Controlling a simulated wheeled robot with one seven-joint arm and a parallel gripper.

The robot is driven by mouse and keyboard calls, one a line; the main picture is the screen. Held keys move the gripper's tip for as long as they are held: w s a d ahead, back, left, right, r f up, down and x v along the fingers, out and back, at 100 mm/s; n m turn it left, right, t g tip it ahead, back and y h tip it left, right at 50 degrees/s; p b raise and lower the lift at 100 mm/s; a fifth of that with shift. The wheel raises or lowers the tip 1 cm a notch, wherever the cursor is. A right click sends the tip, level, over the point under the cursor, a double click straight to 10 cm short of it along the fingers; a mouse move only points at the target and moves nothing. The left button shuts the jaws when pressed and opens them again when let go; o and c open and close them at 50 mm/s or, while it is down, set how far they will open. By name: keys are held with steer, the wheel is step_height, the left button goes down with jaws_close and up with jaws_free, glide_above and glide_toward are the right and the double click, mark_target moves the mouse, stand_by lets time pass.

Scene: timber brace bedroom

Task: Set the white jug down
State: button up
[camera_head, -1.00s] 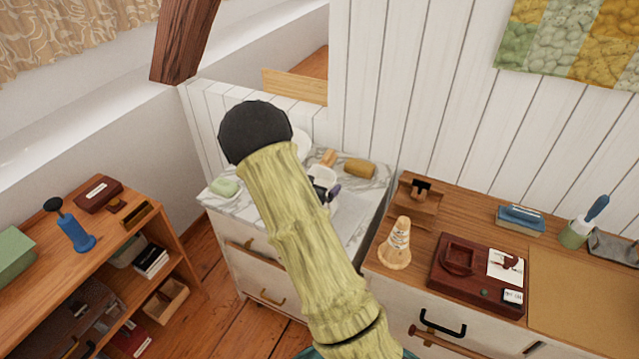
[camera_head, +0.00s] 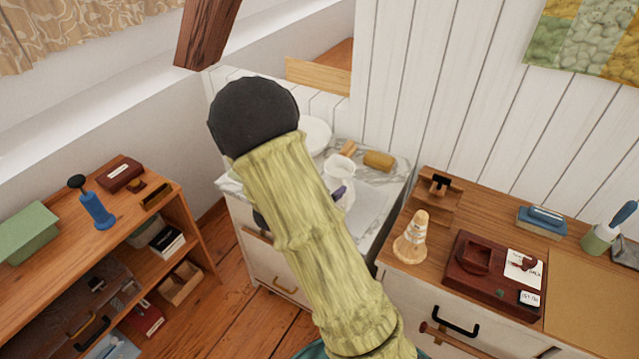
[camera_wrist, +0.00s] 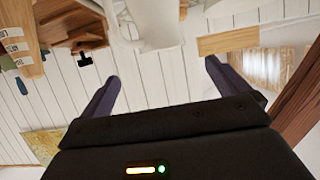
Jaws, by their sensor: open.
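The white jug (camera_head: 341,168) stands on the marble top (camera_head: 372,207) of the white cabinet, partly hidden behind my arm in the head view. In the wrist view, which is upside down, the white jug (camera_wrist: 155,22) is at the top, beyond my fingertips. My gripper (camera_wrist: 162,70) is open, with its two dark purple fingers apart and nothing between them. In the head view only a small purple part of it shows beside my arm, in front of the jug.
A white round dish (camera_head: 318,133) and a yellow-brown roll (camera_head: 378,160) are on the marble top near the jug. The wooden-topped cabinet on the right holds a wooden cone (camera_head: 412,237) and a dark red tray (camera_head: 490,285). An orange shelf (camera_head: 165,215) stands at left.

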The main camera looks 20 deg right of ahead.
steer(key=s+a+r+n+y, duration=0.2)
steer(key=s+a+n+y, duration=0.3)
steer(key=a+y, duration=0.35)
steer(key=s+r+n+g+y, duration=0.2)
steer(key=s+n+g, duration=0.3)
steer(key=s, duration=1)
steer(key=shift+s+a+g, duration=0.15)
steer(key=shift+a+g, duration=0.1)
steer(key=shift+g, duration=0.15)
